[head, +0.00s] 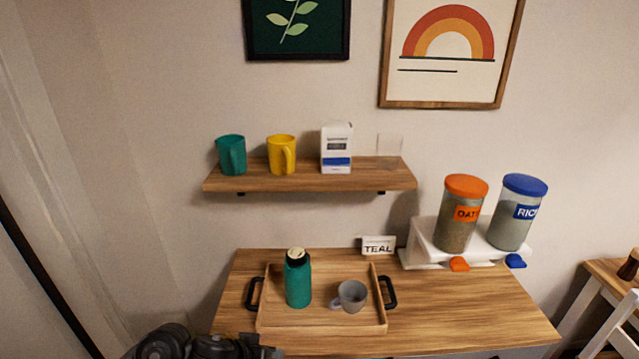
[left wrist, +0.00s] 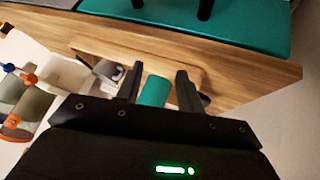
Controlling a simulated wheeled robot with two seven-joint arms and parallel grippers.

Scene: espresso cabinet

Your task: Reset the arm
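My left arm shows at the bottom left of the head view, in front of the cabinet; its fingertips are not clear there. In the left wrist view, my left gripper (left wrist: 159,69) is open, with its two dark fingers apart. A teal bottle (head: 298,283) with a pale top stands upright on the wooden tray (head: 325,322). The bottle (left wrist: 155,90) appears between the fingers in the left wrist view, beyond them, with no visible contact. A grey mug (head: 351,296) stands on the tray, right of the bottle. My right gripper is in neither view.
The tray has black handles and sits on the wooden cabinet top (head: 460,315). A "TEAL" card (head: 378,246) stands behind it. Orange-lidded (head: 461,212) and blue-lidded (head: 516,212) dispensers stand at right. The wall shelf (head: 310,181) holds teal and yellow mugs and a white box. The cabinet's front right is clear.

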